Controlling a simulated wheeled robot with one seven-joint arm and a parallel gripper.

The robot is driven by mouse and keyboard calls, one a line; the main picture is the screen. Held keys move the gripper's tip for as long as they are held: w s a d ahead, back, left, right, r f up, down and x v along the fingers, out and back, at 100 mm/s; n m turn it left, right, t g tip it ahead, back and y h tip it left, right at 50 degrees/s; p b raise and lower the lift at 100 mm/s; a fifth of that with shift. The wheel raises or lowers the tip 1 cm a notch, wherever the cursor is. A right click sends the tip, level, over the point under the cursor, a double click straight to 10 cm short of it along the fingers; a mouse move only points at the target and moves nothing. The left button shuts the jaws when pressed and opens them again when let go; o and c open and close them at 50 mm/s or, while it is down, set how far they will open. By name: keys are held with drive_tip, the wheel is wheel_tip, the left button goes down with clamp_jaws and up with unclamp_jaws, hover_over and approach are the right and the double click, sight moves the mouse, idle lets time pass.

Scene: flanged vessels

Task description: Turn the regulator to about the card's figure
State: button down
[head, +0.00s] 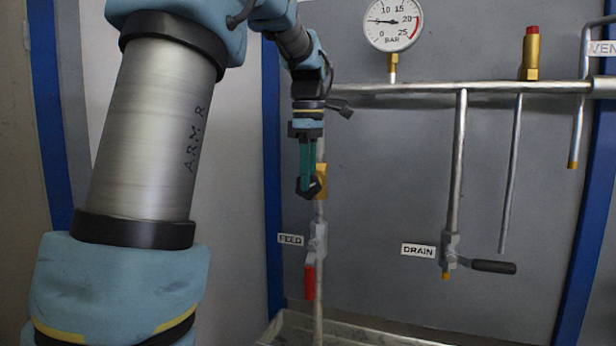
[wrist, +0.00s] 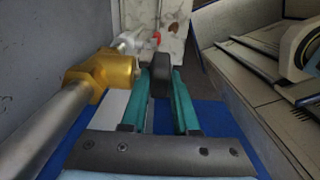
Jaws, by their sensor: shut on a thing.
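The regulator has a brass body (head: 321,182) on the vertical feed pipe, and this body also shows in the wrist view (wrist: 112,70). Its dark knob (wrist: 160,76) faces away from the pipe and sits between my teal fingers. My gripper (head: 308,186) points down and is shut on this knob, beside the brass body. The pressure gauge (head: 392,22) is on top of the horizontal pipe, marked in BAR up to 25. Its needle points left, at about 5. I cannot make out a card with a figure in either view.
Below the regulator is the FEED valve with a red handle (head: 309,280) hanging down. The DRAIN valve's black lever (head: 492,267) sticks out to the right. A brass relief fitting with a red cap (head: 531,52) and a VENT label are at the right. A pale tray (head: 350,335) lies below.

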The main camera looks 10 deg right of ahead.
drive_tip(key=shift+d+y, duration=0.1)
drive_tip(key=shift+y, duration=0.2)
drive_tip(key=shift+s+d+t+y, duration=0.15)
drive_tip(key=shift+t+y, duration=0.25)
drive_tip(key=shift+y, duration=0.1)
drive_tip(key=shift+s+d+f+t+y, duration=0.15)
drive_tip(key=shift+t+y, duration=0.15)
drive_tip(key=shift+y, duration=0.2)
drive_tip(key=shift+w+d+t+y, duration=0.1)
drive_tip(key=shift+t+y, duration=0.2)
drive_tip(key=shift+y, duration=0.2)
drive_tip(key=y, duration=0.1)
drive_tip(key=t+y+b, duration=0.1)
drive_tip(key=b, duration=0.1)
drive_tip(key=shift+s+d+f+t+y, duration=0.15)
drive_tip(key=shift+d+f+t+y, duration=0.15)
drive_tip(key=shift+y, duration=0.1)
drive_tip(key=shift+s+t+y+b, duration=0.1)
drive_tip(key=shift+t+y+b, duration=0.5)
drive_tip(key=shift+y+b, duration=0.65)
drive_tip(key=c, duration=0.9)
unclamp_jaws()
drive_tip(key=shift+c, duration=0.2)
drive_tip(key=shift+d+r, duration=0.1)
drive_tip(key=shift+d, duration=0.05)
